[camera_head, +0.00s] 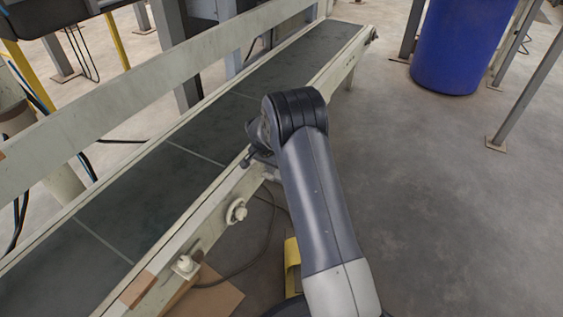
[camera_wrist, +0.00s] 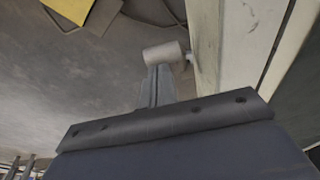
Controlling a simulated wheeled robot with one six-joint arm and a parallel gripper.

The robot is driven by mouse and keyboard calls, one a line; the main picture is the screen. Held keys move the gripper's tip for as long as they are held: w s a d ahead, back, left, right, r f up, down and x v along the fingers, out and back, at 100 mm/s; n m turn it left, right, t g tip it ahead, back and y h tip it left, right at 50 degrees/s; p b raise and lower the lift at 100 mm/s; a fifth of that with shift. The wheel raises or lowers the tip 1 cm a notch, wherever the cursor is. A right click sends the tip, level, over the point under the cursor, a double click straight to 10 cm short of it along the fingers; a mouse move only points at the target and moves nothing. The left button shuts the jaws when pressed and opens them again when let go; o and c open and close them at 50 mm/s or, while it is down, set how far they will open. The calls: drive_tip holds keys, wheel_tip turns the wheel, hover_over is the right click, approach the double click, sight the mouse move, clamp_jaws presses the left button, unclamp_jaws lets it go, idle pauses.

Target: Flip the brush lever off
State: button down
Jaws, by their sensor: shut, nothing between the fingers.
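No lever is clearly identifiable as the brush lever in either view. In the wrist view, a pale round knob (camera_wrist: 163,53) sticks out on a short pin from the conveyor's side rail (camera_wrist: 225,60). My gripper (camera_wrist: 158,72) is shut and empty, its fingertips right at this knob; I cannot tell whether they touch it. In the head view, my gripper (camera_head: 254,160) is mostly hidden by my wrist, beside the conveyor's near rail. Two pale round fittings, one farther (camera_head: 237,212) and one nearer (camera_head: 185,265), sit on that rail.
The dark conveyor belt (camera_head: 130,205) runs diagonally beside my arm. A blue barrel (camera_head: 460,45) and grey posts stand at the upper right. A yellow object (camera_head: 292,265) and a cable lie low near my arm. The concrete floor at right is clear.

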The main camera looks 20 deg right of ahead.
drive_tip(key=shift+s+a+f+b, duration=0.2)
drive_tip(key=shift+s+a+f, duration=0.1)
drive_tip(key=shift+f, duration=0.25)
drive_tip(key=shift+s+a+f+b, duration=0.25)
drive_tip(key=shift+s+a+f, duration=0.1)
drive_tip(key=shift+f, duration=0.25)
drive_tip(key=shift+s+a+f+b, duration=0.2)
drive_tip(key=shift+s+a+f, duration=0.1)
drive_tip(key=shift+f, duration=0.25)
drive_tip(key=p+v, duration=0.3)
drive_tip(key=v, duration=0.7)
drive_tip(key=shift+r+p, duration=0.35)
drive_tip(key=b+x, duration=0.3)
drive_tip(key=x, duration=0.6)
drive_tip(key=w+d+r, duration=0.1)
drive_tip(key=w+d+r+p, duration=0.1)
drive_tip(key=shift+w+d, duration=0.15)
drive_tip(key=shift+d, duration=0.15)
drive_tip(key=shift+w+d+r, duration=0.3)
drive_tip(key=shift+w+r, duration=0.05)
drive_tip(key=shift+w, duration=0.15)
